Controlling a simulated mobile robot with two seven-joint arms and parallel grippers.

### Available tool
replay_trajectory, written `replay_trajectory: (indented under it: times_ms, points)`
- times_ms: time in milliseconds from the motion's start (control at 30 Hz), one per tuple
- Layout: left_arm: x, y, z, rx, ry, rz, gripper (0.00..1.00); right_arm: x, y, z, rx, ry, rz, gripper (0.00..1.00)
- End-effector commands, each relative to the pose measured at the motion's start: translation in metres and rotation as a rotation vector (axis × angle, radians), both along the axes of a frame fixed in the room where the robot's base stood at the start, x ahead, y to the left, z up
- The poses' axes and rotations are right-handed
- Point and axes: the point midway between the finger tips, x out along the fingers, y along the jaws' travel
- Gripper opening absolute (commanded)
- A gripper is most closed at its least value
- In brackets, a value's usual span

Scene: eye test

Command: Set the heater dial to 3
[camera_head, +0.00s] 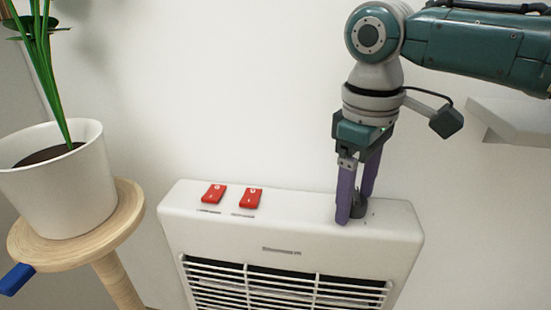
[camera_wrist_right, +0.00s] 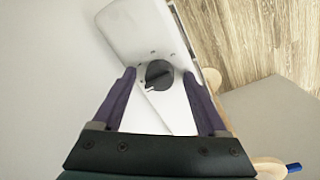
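The white heater (camera_head: 300,233) stands against the wall, with its dial (camera_head: 359,208) on the right part of its top. The dial is a dark round knob, partly hidden by my fingers in the head view. In the right wrist view the dial (camera_wrist_right: 159,75) shows whole, with small marks around it too small to read; I cannot tell its setting. My right gripper (camera_head: 352,212) points down over the dial. Its purple fingers are open, one on each side of the dial, with a gap on both sides in the wrist view. My left gripper is not in view.
Two red switches (camera_head: 214,194) (camera_head: 251,198) sit on the left of the heater's top. A white plant pot (camera_head: 62,190) stands on a round wooden stool (camera_head: 125,222) at the left, with a blue object (camera_head: 16,279) at its edge. A pale shelf (camera_head: 515,118) juts out at the right.

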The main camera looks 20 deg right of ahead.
Motion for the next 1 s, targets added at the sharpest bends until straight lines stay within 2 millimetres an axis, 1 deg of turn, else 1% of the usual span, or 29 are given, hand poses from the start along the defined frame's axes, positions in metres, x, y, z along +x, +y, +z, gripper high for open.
replay_trajectory:
  times_ms: [33, 67, 633, 667, 867, 1000]
  points:
    - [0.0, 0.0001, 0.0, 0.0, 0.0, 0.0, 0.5, -0.0001, 0.0002, 0.0001, 0.0, 0.0, 0.0, 0.69]
    - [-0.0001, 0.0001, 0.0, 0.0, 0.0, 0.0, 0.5, -0.0001, 0.0002, 0.0001, 0.0, 0.0, 0.0, 0.66]
    - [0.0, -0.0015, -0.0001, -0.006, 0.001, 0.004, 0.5, 0.0, 0.0003, 0.0003, 0.0, 0.0, 0.0, 0.02]
    - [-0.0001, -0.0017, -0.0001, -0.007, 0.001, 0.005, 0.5, 0.0, 0.0003, 0.0003, 0.0, 0.0, 0.0, 0.0]
    - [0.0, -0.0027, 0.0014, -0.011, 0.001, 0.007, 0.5, -0.0001, 0.0004, 0.0009, 0.0, 0.0, -0.004, 0.0]
    - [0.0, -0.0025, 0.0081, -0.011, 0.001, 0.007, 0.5, -0.0005, 0.0009, 0.0025, 0.001, 0.002, -0.028, 0.0]
